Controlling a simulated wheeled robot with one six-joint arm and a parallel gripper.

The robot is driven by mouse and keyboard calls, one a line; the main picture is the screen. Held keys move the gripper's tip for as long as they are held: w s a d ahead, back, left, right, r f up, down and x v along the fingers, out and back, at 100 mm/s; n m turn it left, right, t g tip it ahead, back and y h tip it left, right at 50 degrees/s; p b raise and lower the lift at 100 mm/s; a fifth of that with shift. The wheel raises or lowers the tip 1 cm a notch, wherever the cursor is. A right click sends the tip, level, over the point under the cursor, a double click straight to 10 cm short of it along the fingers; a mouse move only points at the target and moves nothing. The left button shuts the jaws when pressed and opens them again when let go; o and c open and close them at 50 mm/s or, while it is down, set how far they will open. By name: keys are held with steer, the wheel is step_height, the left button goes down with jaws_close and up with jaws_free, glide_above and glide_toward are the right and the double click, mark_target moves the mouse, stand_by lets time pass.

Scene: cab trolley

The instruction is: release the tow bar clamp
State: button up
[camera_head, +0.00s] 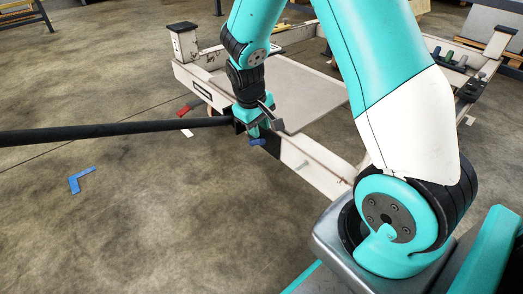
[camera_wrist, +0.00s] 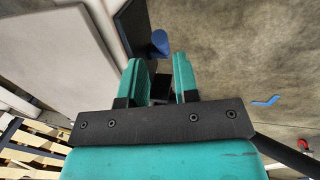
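The black tow bar (camera_head: 120,131) runs in from the left and ends at the front of the white trolley (camera_head: 312,168). The clamp is at that end, mostly hidden by my gripper (camera_head: 262,122). A blue piece, seemingly the clamp's lever (camera_head: 257,142), shows just below my gripper. In the wrist view the blue piece (camera_wrist: 160,42) lies beyond my fingers, beside a dark plate (camera_wrist: 131,25). My two teal fingers (camera_wrist: 160,78) stand apart there, with floor showing between their tips and a dark part lower in the gap. Whether they touch anything is unclear.
A blue angled floor mark (camera_head: 80,178) lies left of the trolley and below the bar. A red piece (camera_head: 184,111) and a white scrap (camera_head: 187,133) are near the bar. Pallet slats (camera_wrist: 35,155) show in the wrist view. The concrete floor at lower left is clear.

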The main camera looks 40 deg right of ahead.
mark_target(262, 143)
steer(key=b+x, duration=0.2)
steer(key=x, duration=0.5)
steer(key=shift+b, duration=0.4)
jaws_close()
